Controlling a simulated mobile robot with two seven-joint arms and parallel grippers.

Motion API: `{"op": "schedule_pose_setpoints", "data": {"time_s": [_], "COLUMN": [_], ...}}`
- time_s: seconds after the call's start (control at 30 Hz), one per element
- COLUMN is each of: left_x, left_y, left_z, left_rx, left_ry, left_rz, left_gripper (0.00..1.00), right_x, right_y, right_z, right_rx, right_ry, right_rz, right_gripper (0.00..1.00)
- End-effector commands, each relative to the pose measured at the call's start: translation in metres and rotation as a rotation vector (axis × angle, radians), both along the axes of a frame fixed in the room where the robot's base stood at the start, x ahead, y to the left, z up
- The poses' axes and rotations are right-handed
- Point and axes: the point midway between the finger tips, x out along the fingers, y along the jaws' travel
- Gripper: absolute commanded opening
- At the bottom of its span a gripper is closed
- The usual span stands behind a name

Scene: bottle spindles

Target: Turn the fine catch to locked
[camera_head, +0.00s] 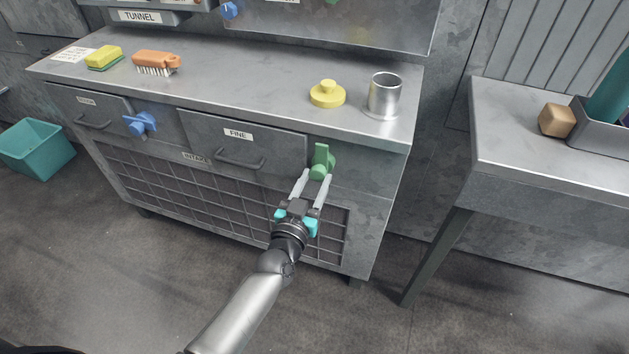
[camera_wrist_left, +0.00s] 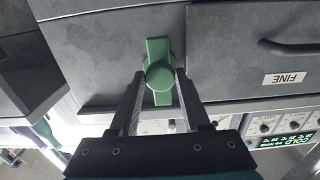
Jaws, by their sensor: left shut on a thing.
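The fine catch is a green turning handle (camera_head: 321,158) at the right of the drawer labelled FINE (camera_head: 238,140). Its bar stands roughly upright in the head view. In the left wrist view the green catch (camera_wrist_left: 159,70) shows upside down, its bar in line with the fingers. My left gripper (camera_head: 315,180) reaches up to it from below, shut on the catch with one finger on each side. It also shows in the left wrist view (camera_wrist_left: 157,88). The FINE drawer appears closed. My right gripper is not in view.
A blue catch (camera_head: 140,124) sits left of the FINE drawer. A yellow knobbed lid (camera_head: 327,94) and a metal cup (camera_head: 384,95) stand on the counter (camera_head: 230,75) above. A second table (camera_head: 545,160) stands to the right. The floor in front is clear.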

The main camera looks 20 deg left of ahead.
Motion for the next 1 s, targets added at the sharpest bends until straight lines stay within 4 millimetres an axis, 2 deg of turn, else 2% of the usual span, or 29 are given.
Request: {"op": "schedule_pose_setpoints", "data": {"time_s": [0.37,1.0], "left_x": [0.000,0.000], "left_y": [0.000,-0.001], "left_z": [0.000,0.000], "left_rx": [-0.094,-0.660], "left_ry": [0.005,0.023], "left_rz": [0.000,0.000], "left_gripper": [0.00,0.00], "right_x": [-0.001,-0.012], "right_y": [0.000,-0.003], "right_z": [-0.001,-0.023], "right_rx": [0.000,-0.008], "right_ry": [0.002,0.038], "right_rz": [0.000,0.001], "right_gripper": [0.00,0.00]}}
